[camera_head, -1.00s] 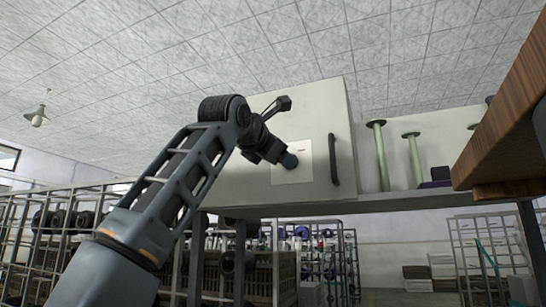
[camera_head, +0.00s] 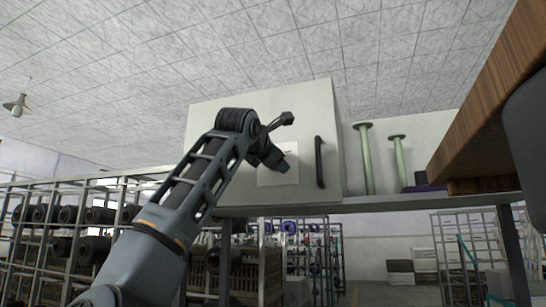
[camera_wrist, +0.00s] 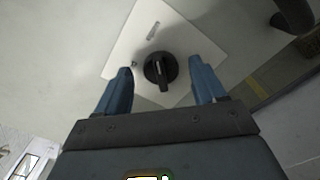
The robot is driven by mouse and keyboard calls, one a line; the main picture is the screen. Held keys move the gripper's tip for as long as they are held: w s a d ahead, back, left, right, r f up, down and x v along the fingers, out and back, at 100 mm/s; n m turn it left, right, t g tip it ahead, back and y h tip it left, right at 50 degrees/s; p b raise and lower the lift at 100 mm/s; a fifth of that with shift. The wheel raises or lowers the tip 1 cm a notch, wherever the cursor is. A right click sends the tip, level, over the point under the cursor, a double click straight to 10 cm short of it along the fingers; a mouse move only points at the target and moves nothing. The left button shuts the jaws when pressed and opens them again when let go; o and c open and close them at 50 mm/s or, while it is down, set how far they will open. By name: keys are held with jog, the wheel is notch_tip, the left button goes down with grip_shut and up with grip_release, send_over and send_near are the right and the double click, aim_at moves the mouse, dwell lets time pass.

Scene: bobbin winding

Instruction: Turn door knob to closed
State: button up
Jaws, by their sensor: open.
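The door knob (camera_wrist: 160,70) is a round black rotary knob with a raised grip bar. It sits on a white plate (camera_wrist: 135,45), which also shows in the head view (camera_head: 272,176) on the front of a pale cabinet (camera_head: 205,120). My gripper (camera_wrist: 162,86) is open, with one blue finger on each side of the knob and visible space between them and it. In the head view my gripper (camera_head: 285,163) is in front of the plate and hides the knob. I cannot tell whether the fingertips reach the knob's depth.
A dark vertical handle (camera_head: 320,162) is on the cabinet just right of the plate. Pale green spools (camera_head: 366,160) stand on the shelf further right. A wooden-edged board (camera_head: 480,120) juts in at the right. Racks with dark bobbins (camera_head: 60,225) fill the lower left.

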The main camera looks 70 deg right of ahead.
jog(key=c, duration=1)
jog(key=shift+n+b, duration=0.3)
jog(key=shift+n, duration=0.1)
jog(key=shift+w+n+b, duration=0.2)
jog(key=shift+n+b, duration=2.65)
jog(key=shift+n, duration=1.35)
jog(key=shift+w+n+b, duration=0.2)
jog(key=shift+n+b, duration=2.65)
jog(key=shift+n, duration=1.65)
